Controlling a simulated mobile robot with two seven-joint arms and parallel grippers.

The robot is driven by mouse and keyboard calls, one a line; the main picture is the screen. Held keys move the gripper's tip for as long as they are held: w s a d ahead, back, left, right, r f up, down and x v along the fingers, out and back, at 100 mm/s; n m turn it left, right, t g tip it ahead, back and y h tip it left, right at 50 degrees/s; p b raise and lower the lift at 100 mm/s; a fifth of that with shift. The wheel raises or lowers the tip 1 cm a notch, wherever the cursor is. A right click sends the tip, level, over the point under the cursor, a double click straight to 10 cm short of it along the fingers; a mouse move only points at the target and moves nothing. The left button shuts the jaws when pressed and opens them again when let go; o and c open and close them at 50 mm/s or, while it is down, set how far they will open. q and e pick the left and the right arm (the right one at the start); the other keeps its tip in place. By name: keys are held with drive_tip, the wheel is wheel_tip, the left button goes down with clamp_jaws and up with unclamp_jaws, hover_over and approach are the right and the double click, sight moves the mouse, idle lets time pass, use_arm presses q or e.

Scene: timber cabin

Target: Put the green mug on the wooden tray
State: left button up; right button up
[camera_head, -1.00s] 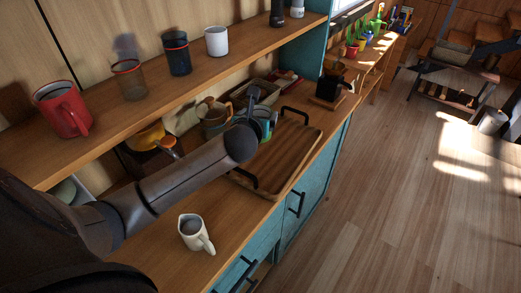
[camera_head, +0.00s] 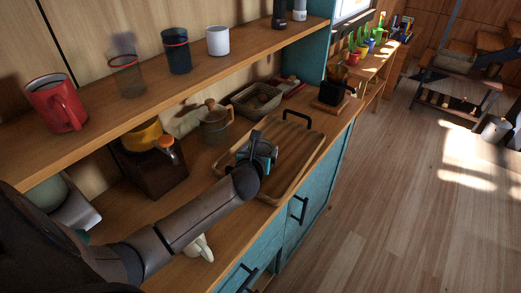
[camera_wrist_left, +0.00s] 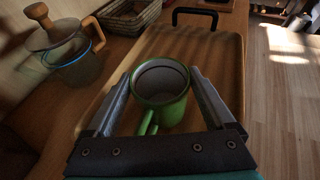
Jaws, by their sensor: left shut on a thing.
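The green mug (camera_wrist_left: 163,92) is between the two fingers of my left gripper (camera_wrist_left: 160,100) in the left wrist view, its open top facing the camera and its handle toward the wrist. My left gripper (camera_head: 262,150) is shut on it. In the head view the mug is mostly hidden by the gripper. The wooden tray (camera_head: 296,168) lies on the counter with black handles, and the mug is over its left part. It also shows behind the mug in the left wrist view (camera_wrist_left: 215,62). I cannot tell whether the mug touches the tray. My right gripper is not in view.
A glass jar with a wooden lid (camera_head: 215,125) and a basket (camera_head: 256,100) stand behind the tray. The shelf above holds a red mug (camera_head: 57,103) and other cups. The tray's right part is clear.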

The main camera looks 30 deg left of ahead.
use_arm(q)
drive_tip(key=o, duration=1.3)
drive_tip(key=shift+f, duration=0.1)
drive_tip(key=shift+r, duration=0.2)
drive_tip(key=p+v, duration=0.2)
drive_tip(key=v, duration=1)
drive_tip(key=shift+p, duration=0.4)
